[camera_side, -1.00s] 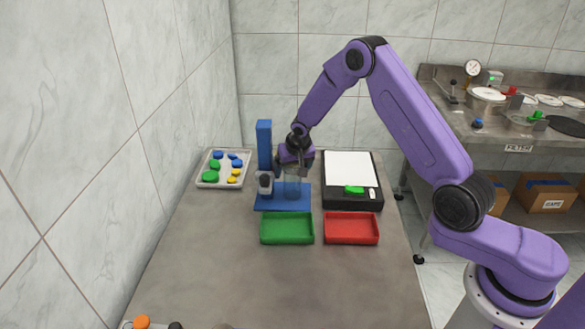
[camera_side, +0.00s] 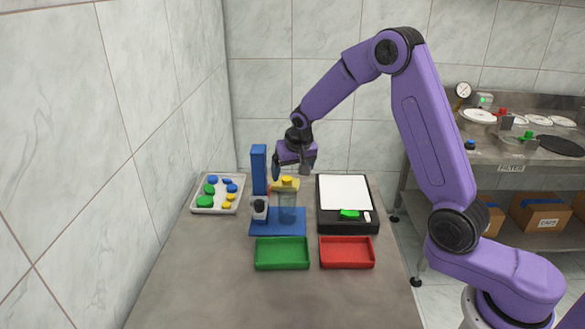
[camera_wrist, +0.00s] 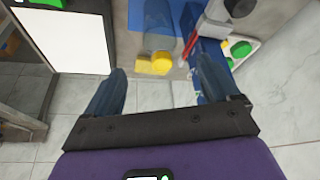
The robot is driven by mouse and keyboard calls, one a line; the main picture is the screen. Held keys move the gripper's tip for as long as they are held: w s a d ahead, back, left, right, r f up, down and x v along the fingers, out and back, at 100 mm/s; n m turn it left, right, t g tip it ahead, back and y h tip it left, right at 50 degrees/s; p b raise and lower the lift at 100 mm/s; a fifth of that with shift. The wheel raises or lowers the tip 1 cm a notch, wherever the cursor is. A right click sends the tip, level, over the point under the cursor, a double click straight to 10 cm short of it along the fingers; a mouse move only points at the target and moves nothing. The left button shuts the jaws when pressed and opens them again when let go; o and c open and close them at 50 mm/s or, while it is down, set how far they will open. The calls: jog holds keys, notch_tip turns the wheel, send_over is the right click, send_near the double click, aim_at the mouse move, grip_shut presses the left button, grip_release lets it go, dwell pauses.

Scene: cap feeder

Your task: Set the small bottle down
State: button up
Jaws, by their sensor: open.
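The small bottle (camera_side: 288,208) is clear bluish with a yellow cap (camera_side: 287,181). It stands upright on the blue base (camera_side: 263,229) of the stand, beside its post. My gripper (camera_side: 291,172) is open and empty just above the bottle, apart from it. In the wrist view my gripper's fingers (camera_wrist: 161,82) are spread wide, with the yellow cap (camera_wrist: 162,65) and bottle (camera_wrist: 160,22) beyond the gap between them. A yellow piece beside the cap is partly hidden, so I cannot tell what it is.
A blue post (camera_side: 258,168) and a small grey device (camera_side: 260,208) stand left of the bottle. A tray of caps (camera_side: 235,207) is further left. A black device with a white panel (camera_side: 344,189) is right. Green (camera_side: 282,268) and red (camera_side: 347,266) trays are in front.

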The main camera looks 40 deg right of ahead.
jog(key=shift+s+a+r, duration=0.1)
jog(key=shift+s+r, duration=0.1)
jog(key=shift+r, duration=0.25)
jog(key=s+a+r+n+g+y, duration=0.1)
jog(key=s+a+r+n, duration=0.1)
jog(key=s+a+n, duration=0.45)
jog(key=s+a+r+n+g+y, duration=0.1)
jog(key=s+a+r, duration=0.25)
jog(key=s, duration=0.55)
jog(key=s+d+n+g, duration=0.2)
jog(key=s+n, duration=0.7)
jog(key=s, duration=1.6)
jog(key=shift+d, duration=1)
